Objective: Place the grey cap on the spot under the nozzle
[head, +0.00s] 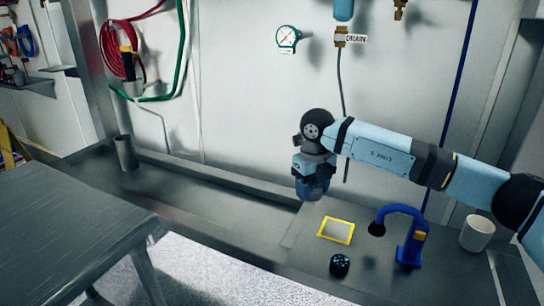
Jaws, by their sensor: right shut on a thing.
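My right gripper (312,190) points down above the bench, left of and higher in the picture than the nozzle. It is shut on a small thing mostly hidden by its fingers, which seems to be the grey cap. The nozzle is the black end (376,229) of a curved blue stand (409,252) on the bench. A yellow-edged square spot (336,230) lies flat on the bench, in the picture just left of the nozzle; its middle is pale grey and looks empty. My left gripper is out of view.
A black knob (340,265) sits in front of the yellow square. A pale cup (477,233) stands at the right and a grey cylinder (125,152) at the far left. A dark table (70,225) fills the left front. A gauge (288,37) hangs on the wall.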

